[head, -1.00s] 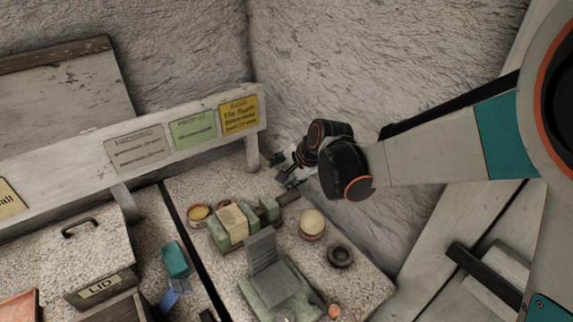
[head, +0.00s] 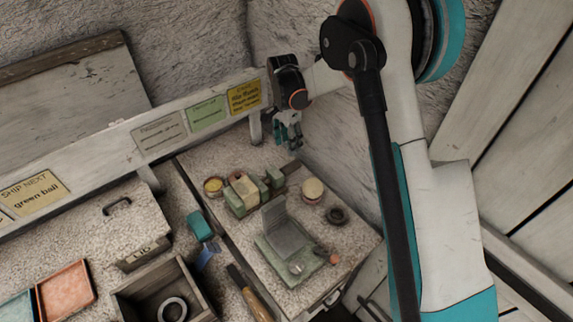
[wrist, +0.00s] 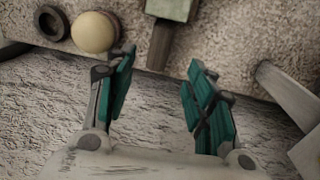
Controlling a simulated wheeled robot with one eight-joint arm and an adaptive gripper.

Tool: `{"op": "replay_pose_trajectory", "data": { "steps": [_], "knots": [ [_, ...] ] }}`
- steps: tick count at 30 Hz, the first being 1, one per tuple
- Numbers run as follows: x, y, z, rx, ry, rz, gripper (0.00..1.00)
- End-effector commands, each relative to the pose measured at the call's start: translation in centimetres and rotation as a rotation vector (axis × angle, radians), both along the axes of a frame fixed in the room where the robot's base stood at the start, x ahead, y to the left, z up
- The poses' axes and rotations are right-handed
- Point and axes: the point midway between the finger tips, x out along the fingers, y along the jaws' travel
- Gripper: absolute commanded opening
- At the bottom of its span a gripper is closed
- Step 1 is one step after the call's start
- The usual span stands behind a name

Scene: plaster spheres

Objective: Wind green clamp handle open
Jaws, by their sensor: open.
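The green clamp (head: 233,203) lies on the speckled bench and holds a pale yellowish block (head: 244,188) between its jaws. Its dark handle (head: 291,167) sticks out at the back right end. In the wrist view, the clamp's green end (wrist: 170,8) is at the top edge and the handle (wrist: 160,42) points toward the gap between my fingers. My gripper (head: 290,143) is open and empty, just behind the handle near the wall. The wrist view shows its teal fingers (wrist: 162,62) spread, one to each side of the handle's line, apart from it.
A cream ball (head: 312,187) sits in a small pot right of the clamp, with a dark ring (head: 336,215) beside it. A green-based stand with a grey plate (head: 284,236) is in front. A sign rail (head: 150,130) runs along the back left. The rough wall is close behind my gripper.

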Motion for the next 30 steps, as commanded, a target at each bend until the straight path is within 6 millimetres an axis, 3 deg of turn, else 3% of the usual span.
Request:
{"op": "replay_pose_trajectory", "data": {
  "steps": [9, 15, 21, 30],
  "knots": [
    [-0.5, -0.3, -6.5, 0.001, -0.001, 0.001, 0.49],
    [-0.7, -0.4, -9.3, 0.001, -0.002, 0.001, 0.49],
    [-0.8, -0.5, -10.5, 0.001, -0.002, 0.001, 0.49],
    [-0.8, -0.5, -10.6, 0.001, -0.002, 0.001, 0.47]
  ]
}}
